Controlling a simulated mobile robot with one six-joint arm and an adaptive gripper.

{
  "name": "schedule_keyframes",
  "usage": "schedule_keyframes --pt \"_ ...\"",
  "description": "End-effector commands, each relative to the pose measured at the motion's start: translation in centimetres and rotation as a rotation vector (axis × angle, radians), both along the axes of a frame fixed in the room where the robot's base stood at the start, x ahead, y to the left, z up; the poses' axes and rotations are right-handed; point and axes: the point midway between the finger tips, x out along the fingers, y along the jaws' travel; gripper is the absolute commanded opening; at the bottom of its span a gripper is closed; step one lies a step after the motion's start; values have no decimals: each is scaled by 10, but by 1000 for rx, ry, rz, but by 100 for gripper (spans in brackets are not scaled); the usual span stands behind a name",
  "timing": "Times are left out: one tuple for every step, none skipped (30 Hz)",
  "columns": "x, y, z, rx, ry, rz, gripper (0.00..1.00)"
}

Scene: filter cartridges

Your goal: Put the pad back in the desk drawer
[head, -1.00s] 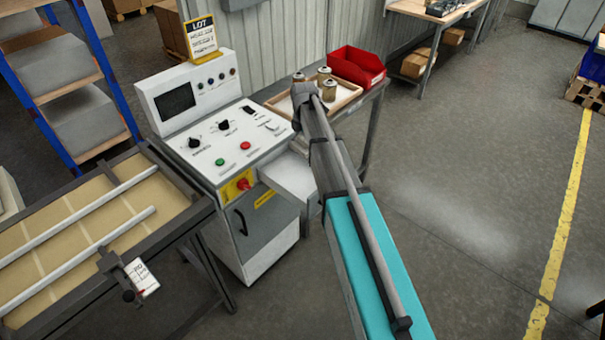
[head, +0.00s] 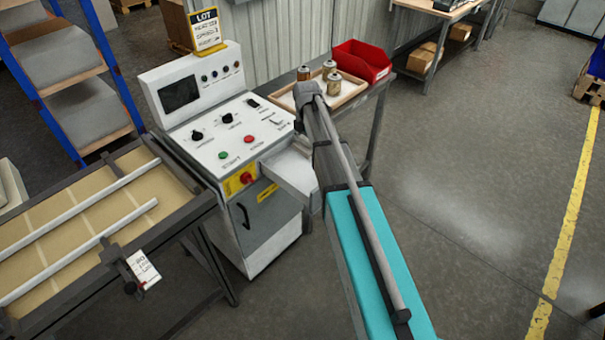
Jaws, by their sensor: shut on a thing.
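The desk drawer (head: 290,172) is a pale, open-topped box. It stands pulled out from the right part of the white control desk (head: 215,150), and my arm covers its right end. My arm reaches up from the bottom of the head view, and its dark far end is above and beyond the drawer, near the desk's right edge. My gripper is hidden behind the arm, so its fingers do not show. I cannot make out the pad in this view.
A wooden tray (head: 352,98) with several small cans and a red bin (head: 362,62) stand on a side table right of the desk. A framed table (head: 150,225) with rails is at the left. The floor at right (head: 480,200) is clear.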

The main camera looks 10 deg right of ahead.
Motion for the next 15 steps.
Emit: schedule_keyframes --pt "-14 4 -4 0 0 10 46" --pt "-19 6 -5 0 0 16 46" --pt "-27 9 -6 0 0 25 46" --pt "-33 11 -8 0 0 31 46" --pt "-38 13 -9 0 0 38 46" --pt "-46 15 -10 0 0 46 46" --pt "-52 17 -11 0 0 51 46" --pt "-57 19 -13 0 0 57 46" --pt "-64 21 -14 0 0 64 46" --pt "-69 22 -15 0 0 70 46" --pt "-74 24 -16 0 0 75 46" --pt "-79 26 -17 0 0 82 46" --pt "-83 27 -17 0 0 87 46" --pt "-86 28 -18 0 0 91 46" --pt "-90 29 -19 0 0 96 46"
